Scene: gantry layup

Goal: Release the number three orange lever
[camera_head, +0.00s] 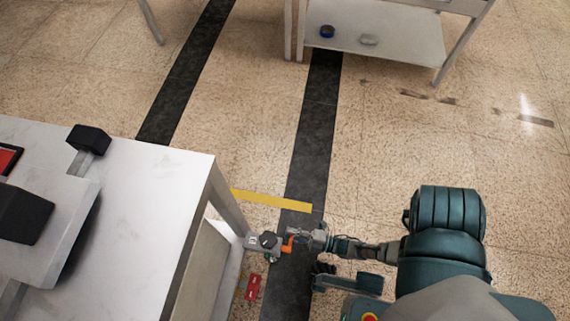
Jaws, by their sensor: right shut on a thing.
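A small orange lever (287,243) sticks out from a grey and black fitting (264,241) beside the right leg of the white table. My right gripper (295,237) reaches in from the right at the lever and is shut on it. The fingertips are small here and partly hide the lever. A number on the fitting is too small to read for sure. My left gripper is not in view.
The white table (140,190) fills the left side, with a grey device (60,215) and black block on top. A red part (253,287) is low beside the fitting. A shelf unit (375,35) stands at the back. Speckled floor between is clear.

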